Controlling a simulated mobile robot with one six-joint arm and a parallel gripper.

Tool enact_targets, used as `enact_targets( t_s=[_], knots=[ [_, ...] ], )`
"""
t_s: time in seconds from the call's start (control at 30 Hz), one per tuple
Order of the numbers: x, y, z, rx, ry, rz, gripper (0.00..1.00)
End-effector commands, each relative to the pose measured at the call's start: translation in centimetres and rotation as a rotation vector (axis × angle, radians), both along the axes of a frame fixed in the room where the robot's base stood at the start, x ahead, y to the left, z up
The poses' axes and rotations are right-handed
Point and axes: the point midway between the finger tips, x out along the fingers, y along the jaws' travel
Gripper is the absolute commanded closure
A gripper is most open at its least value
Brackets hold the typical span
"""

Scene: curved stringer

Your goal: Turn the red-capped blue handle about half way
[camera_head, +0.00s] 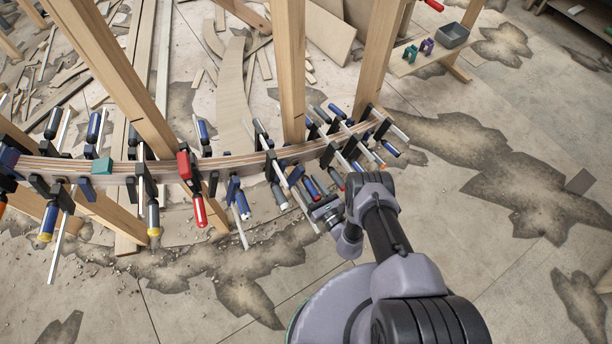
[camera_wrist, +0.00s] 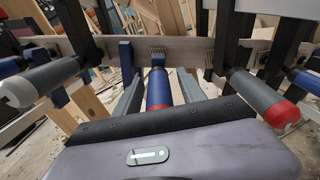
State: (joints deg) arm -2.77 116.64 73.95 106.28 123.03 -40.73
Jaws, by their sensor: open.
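A blue handle (camera_wrist: 158,88) of a clamp is in the middle of the wrist view, with a thin red edge at its near end. The rest of that end is hidden behind my gripper's body. My gripper (camera_wrist: 160,82) is open, with one grey finger on each side of this handle. I cannot tell whether either finger touches it. In the head view my gripper (camera_head: 322,207) is at the near side of the curved stringer, close to a blue handle (camera_head: 310,187).
The curved wooden stringer (camera_head: 240,165) carries several clamps close together. In the wrist view, a dark handle with a red cap (camera_wrist: 262,98) is at right and a grey-ended handle (camera_wrist: 40,80) at left. Wooden posts (camera_head: 291,70) stand behind.

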Motion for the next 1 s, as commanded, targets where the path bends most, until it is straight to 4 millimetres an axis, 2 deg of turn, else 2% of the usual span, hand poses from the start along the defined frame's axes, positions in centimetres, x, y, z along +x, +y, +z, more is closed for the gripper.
enact_targets(
  t_s=[0.23,0.27,0.4,0.5,0.77,1.0],
  knots=[
    [-0.02,0.03,-0.02,0.0,0.0,-0.001,0.52],
    [-0.02,0.03,-0.02,0.0,0.0,-0.001,0.56],
    [-0.01,0.03,-0.01,0.0,0.0,-0.001,0.84],
    [-0.01,0.04,0.0,0.0,0.0,-0.001,1.0],
    [-0.01,0.05,0.0,0.016,0.01,0.003,1.0],
    [-0.03,0.04,0.0,0.115,0.074,0.022,1.0]
  ],
)
